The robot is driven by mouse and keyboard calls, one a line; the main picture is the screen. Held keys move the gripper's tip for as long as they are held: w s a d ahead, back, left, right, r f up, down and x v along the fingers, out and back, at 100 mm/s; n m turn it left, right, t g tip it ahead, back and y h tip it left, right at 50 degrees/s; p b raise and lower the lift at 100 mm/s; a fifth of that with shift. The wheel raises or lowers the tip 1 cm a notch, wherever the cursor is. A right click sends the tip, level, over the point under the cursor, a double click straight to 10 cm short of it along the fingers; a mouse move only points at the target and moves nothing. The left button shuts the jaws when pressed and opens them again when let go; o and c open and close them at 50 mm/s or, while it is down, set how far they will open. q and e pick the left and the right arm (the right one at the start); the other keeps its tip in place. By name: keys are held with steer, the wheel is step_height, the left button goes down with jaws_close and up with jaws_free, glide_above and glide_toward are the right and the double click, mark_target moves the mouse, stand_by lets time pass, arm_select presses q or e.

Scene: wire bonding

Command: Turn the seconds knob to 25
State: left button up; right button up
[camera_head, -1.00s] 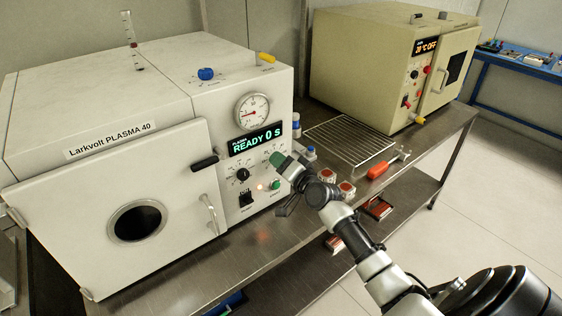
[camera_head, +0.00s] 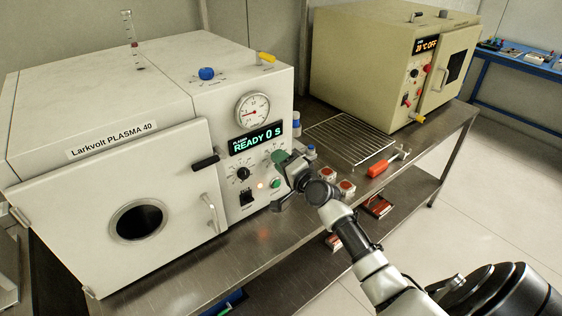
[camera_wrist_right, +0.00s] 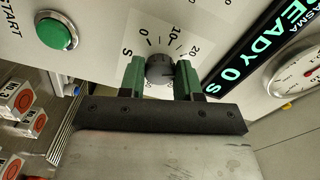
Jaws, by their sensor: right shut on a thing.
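The seconds knob (camera_wrist_right: 160,70) is a dark round knob on a white dial plate marked 0, 10, 20 and further numbers, on the plasma machine's front panel. My right gripper (camera_wrist_right: 160,80) has its green fingers on either side of the knob and is shut on it. In the head view my right gripper (camera_head: 284,160) reaches the panel and hides the knob. The machine's display (camera_head: 257,140) reads "READY 0 s"; part of it shows in the wrist view (camera_wrist_right: 245,55). My left gripper is not in view.
A green START button (camera_wrist_right: 57,30) sits beside the dial. A black knob (camera_head: 243,174) and the door handle (camera_head: 209,212) are left of my gripper. A wire rack (camera_head: 350,137), a red-handled tool (camera_head: 378,168) and small red-and-white boxes (camera_head: 347,187) lie to the right on the bench.

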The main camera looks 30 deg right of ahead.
steer(key=o, duration=0.9)
steer(key=shift+o, duration=0.2)
steer(key=shift+s, duration=0.1)
steer(key=s+b, duration=0.1)
steer(key=s, duration=0.9)
steer(key=shift+s+d, duration=0.3)
steer(key=shift+d, duration=0.15)
steer(key=shift+a, duration=0.1)
